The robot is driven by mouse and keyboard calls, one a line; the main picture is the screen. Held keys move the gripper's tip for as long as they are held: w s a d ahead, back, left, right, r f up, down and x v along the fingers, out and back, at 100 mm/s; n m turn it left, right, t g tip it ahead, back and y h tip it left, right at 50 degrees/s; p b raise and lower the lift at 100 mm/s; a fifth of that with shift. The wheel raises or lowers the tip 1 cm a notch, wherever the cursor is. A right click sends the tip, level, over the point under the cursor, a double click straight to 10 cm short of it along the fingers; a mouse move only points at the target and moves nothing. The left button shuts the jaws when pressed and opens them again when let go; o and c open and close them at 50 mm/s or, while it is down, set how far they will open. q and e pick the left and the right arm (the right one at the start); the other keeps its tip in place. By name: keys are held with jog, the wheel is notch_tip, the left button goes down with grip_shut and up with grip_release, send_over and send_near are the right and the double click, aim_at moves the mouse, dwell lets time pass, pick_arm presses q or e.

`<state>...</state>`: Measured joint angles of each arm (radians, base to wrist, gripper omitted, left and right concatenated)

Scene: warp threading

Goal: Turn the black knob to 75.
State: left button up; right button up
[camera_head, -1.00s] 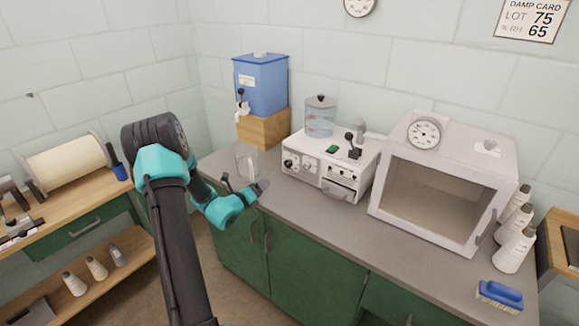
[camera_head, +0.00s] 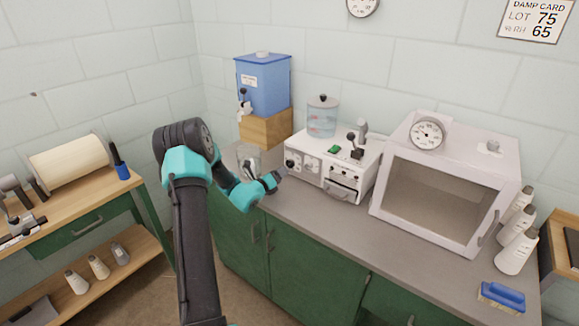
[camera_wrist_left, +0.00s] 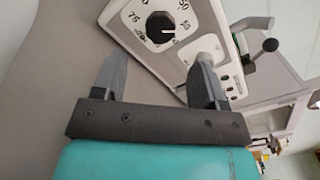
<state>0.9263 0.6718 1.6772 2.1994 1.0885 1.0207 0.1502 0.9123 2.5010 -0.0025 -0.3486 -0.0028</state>
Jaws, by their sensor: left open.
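The black knob (camera_wrist_left: 160,27) sits on a white dial on the front panel of the white machine (camera_head: 318,178). In the left wrist view, 75 is printed to the knob's left and other numbers are at its right. A pale pointer mark on the knob seems to face right, away from the 75. In the head view the knob (camera_head: 291,163) is small, at the panel's left end. My left gripper (camera_wrist_left: 158,70) is open and empty, its two fingers apart just short of the dial; it also shows in the head view (camera_head: 279,178). It does not touch the knob.
A glass beaker (camera_head: 248,156) stands behind my left gripper. A blue tank (camera_head: 263,85) sits on a wooden block. A clear-fronted cabinet (camera_head: 440,185) stands right of the machine. The grey counter (camera_head: 315,222) before the machine is clear.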

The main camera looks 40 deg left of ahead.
aim_at(289, 165)
pick_arm(q)
jog(key=w, duration=0.5)
jog(key=w+a, duration=0.1)
jog(key=w, duration=0.1)
jog(key=shift+w, duration=0.4)
jog(key=shift+c, duration=0.5)
jog(key=c, duration=0.8)
